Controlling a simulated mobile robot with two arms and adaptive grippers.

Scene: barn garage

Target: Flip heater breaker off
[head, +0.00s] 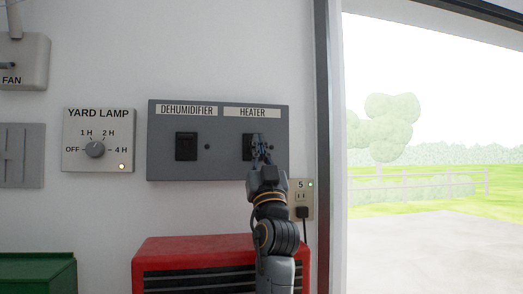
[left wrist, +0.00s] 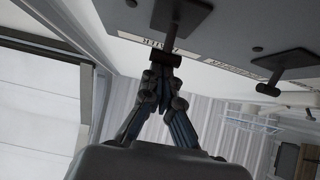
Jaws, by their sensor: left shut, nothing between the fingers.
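A grey breaker panel (head: 218,163) on the white wall has two black switches under the labels DEHUMIDIFIER and HEATER. The heater breaker (head: 248,146) is on the right, partly hidden by my left gripper (head: 261,152). In the left wrist view the heater breaker's lever (left wrist: 173,38) sticks out from its plate. The shut fingertips of my left gripper (left wrist: 162,76) are right at the lever's end, with nothing between them; I cannot tell whether they touch it. The dehumidifier breaker (head: 186,146) is on the left and also shows in the left wrist view (left wrist: 285,62). My right gripper is not in view.
A yard lamp timer (head: 98,140) is left of the panel. An outlet with a plugged-in cord (head: 302,200) is low on the right, close to my arm. A red tool chest (head: 155,252) stands below. A wide doorway opens at the right.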

